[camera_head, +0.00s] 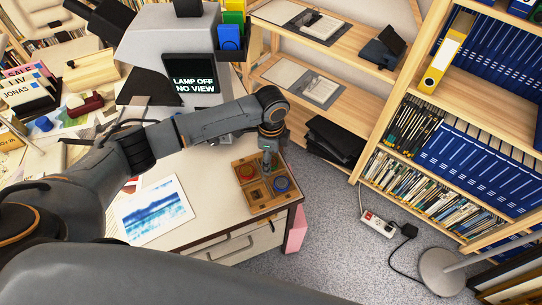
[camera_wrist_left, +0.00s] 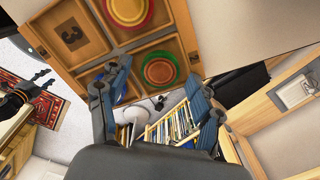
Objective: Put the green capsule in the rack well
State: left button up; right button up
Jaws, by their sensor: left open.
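A wooden rack (camera_head: 262,207) with square wells sits at the right corner of the desk. In the head view it holds a red round piece (camera_head: 247,172) and a blue round piece (camera_head: 281,184). In the wrist view, a round piece with a green rim and red-orange middle (camera_wrist_left: 160,72) sits in a well; I cannot tell if it is the green capsule. My left gripper (camera_head: 267,167) points down over the back of the rack. Its fingers are apart in the wrist view (camera_wrist_left: 158,78), with nothing seen held between them. The left finger partly hides the blue piece.
A watercolour print (camera_head: 152,211) lies on the desk left of the rack. A dark screen (camera_head: 191,75) reads "LAMP OFF NO VIEW". Wooden shelves (camera_head: 330,103) stand behind. A power strip (camera_head: 378,223) and lamp base (camera_head: 442,270) are on the floor.

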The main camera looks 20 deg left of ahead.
pick_arm(q)
notch_tip(320, 180, up, 12)
jog(key=shift+r+b, duration=0.15)
jog(key=shift+b, duration=0.2)
dwell(0.4)
